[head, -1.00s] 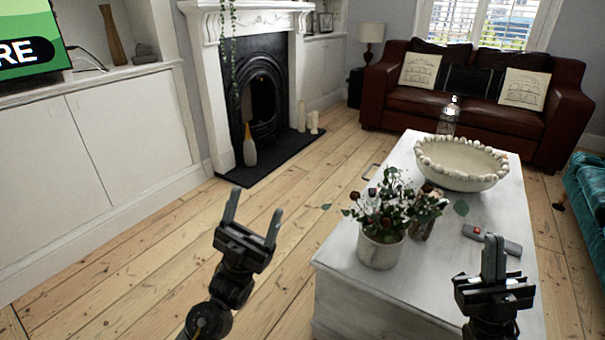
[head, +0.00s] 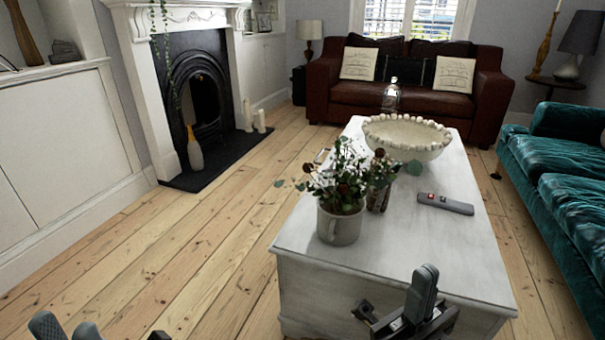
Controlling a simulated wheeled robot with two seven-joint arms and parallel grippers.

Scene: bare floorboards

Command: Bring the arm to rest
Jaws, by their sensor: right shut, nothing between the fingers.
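My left gripper (head: 66,328) shows only at the bottom left edge. Its two grey fingertips stand apart with nothing visible between them, and the rest of it is cut off by the frame. My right gripper (head: 424,284) is at the bottom, right of centre, in front of the near end of the white coffee table (head: 450,250). Its fingers are together and hold nothing. Most of the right arm is out of view.
The table bears a potted plant (head: 341,226), a beaded bowl (head: 407,149) and a grey remote (head: 445,204). A teal sofa (head: 560,165) stands on the right and a brown sofa (head: 405,85) behind. Bare floorboards (head: 185,250) lie clear left of the table.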

